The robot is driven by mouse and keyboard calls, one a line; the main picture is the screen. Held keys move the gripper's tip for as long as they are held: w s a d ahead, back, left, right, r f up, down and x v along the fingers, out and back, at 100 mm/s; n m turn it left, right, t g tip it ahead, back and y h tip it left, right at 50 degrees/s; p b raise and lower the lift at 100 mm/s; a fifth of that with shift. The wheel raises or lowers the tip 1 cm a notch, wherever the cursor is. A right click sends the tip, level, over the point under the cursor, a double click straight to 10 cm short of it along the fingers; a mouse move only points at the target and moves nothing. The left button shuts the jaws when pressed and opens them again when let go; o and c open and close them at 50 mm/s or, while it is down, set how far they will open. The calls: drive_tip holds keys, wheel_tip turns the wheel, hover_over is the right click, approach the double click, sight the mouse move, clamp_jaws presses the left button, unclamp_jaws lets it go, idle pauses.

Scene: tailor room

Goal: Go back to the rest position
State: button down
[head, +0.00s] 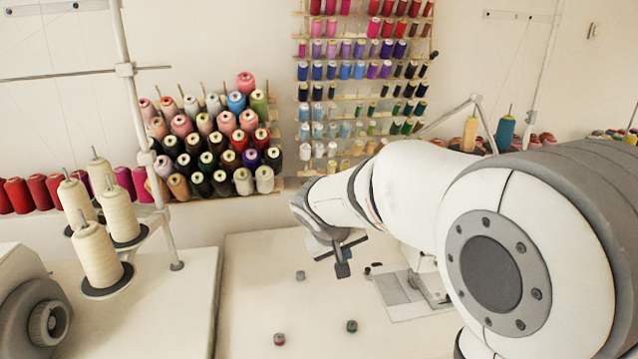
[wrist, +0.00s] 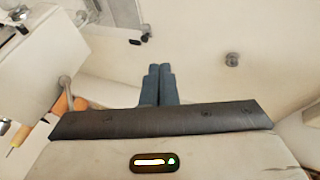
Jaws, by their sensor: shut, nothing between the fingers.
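My gripper (head: 342,269) hangs over the white table (head: 250,318) in the head view, at the end of my arm, which reaches in from the right. In the wrist view my gripper (wrist: 159,70) shows its two dark fingers pressed together, with nothing between them. Small dark spools lie on the table: one (head: 300,275) left of the gripper, one (head: 352,326) in front of it and one with a reddish base (head: 280,339) at front left. A round grey spool (wrist: 232,59) shows in the wrist view, apart from the fingers.
A sewing machine plate (head: 408,295) lies right of my gripper, partly behind my arm. Cream thread cones (head: 97,255) stand on a holder at left. Racks of coloured spools (head: 215,140) line the wall. The table's front middle is mostly clear.

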drive_tip(key=s+d+r+g+y+p, duration=0.1)
drive_tip(key=s+d+r+p, duration=0.1)
drive_tip(key=s+r+p, duration=0.2)
drive_tip(key=s+d+r+m+y+p, duration=0.1)
drive_tip(key=s+r+p, duration=0.3)
drive_tip(key=s, duration=0.7)
drive_tip(key=s+d+r+m+g+y+p, duration=0.1)
drive_tip(key=s+d+r+p, duration=0.2)
drive_tip(key=s, duration=0.4)
drive_tip(key=shift+s+d+r+g+p, duration=0.2)
drive_tip(key=shift+s+r+g+p, duration=0.1)
drive_tip(key=shift+r+p, duration=0.45)
drive_tip(key=shift+f, duration=0.1)
